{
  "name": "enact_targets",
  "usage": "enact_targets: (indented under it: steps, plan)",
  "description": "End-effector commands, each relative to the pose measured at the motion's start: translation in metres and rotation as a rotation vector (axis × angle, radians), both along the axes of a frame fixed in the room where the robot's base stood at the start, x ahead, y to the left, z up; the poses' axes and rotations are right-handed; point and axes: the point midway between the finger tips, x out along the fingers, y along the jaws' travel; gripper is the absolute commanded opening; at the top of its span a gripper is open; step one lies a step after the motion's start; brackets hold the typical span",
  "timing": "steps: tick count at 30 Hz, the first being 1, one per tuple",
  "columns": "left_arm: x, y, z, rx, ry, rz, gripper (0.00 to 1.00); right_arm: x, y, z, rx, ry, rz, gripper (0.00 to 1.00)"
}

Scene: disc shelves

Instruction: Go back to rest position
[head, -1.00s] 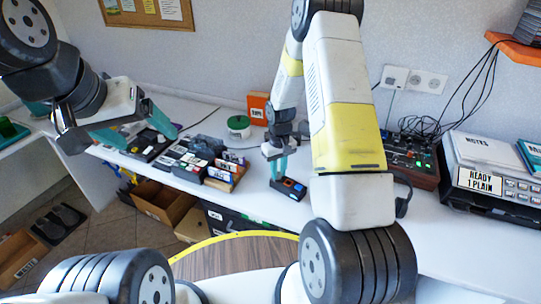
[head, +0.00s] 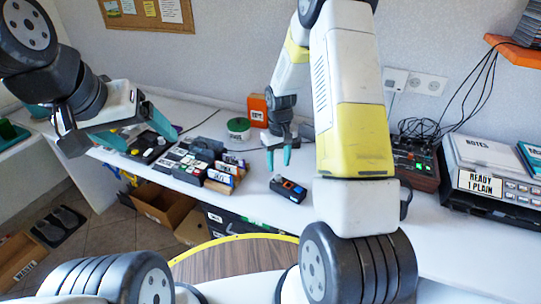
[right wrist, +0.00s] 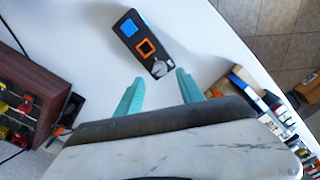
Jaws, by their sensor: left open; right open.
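My left gripper (head: 146,132) is open and empty at the left of the head view, over the left part of the white counter (head: 335,215). My right gripper (head: 278,158) is above the counter, just behind a small black device. In the right wrist view its teal fingers (right wrist: 157,92) are apart with nothing between them. The black device (head: 288,189) lies on the counter and has a blue patch and an orange-framed square. In the right wrist view the device (right wrist: 143,43) lies beyond the fingertips, apart from them, with a round silver knob at its near end.
Several small boxes (head: 222,178) stand left of the device. A green-and-white round tub (head: 238,128) and an orange box (head: 257,110) stand at the back. A brown-sided mixer (head: 414,163) and a machine with a sign (head: 480,183) stand at right. Cardboard boxes (head: 160,203) lie below the counter.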

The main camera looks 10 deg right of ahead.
Motion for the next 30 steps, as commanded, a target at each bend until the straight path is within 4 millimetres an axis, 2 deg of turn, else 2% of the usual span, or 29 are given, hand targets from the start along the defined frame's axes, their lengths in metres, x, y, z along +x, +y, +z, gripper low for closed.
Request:
enact_targets:
  steps: [1, 5, 16, 19, 23, 25, 30]
  plan:
    - [0.0, 0.0, 0.0, 0.0, 0.0, 0.0, 0.81, 0.001, 0.0, 0.008, 0.0, -0.003, 0.0, 0.45]
    - [0.0, 0.0, 0.0, 0.0, 0.0, 0.0, 0.81, 0.0, 0.0, 0.021, 0.0, -0.001, -0.001, 0.45]
    - [0.0, 0.0, 0.0, 0.0, 0.0, 0.0, 0.81, 0.0, 0.0, 0.026, 0.0, 0.0, -0.001, 0.45]
    - [0.0, 0.0, 0.0, 0.0, 0.0, 0.0, 0.81, -0.001, 0.0, 0.037, 0.003, -0.013, -0.008, 0.45]
    - [0.0, 0.0, 0.0, 0.0, 0.0, 0.0, 0.81, -0.009, 0.0, 0.08, 0.016, -0.062, -0.033, 0.45]
    - [0.0, 0.0, 0.0, 0.0, 0.0, 0.0, 0.81, -0.019, 0.001, 0.113, 0.03, -0.101, -0.054, 0.45]
    - [0.0, 0.0, 0.0, 0.0, 0.0, 0.0, 0.81, -0.058, 0.005, 0.189, 0.07, -0.197, -0.105, 0.45]
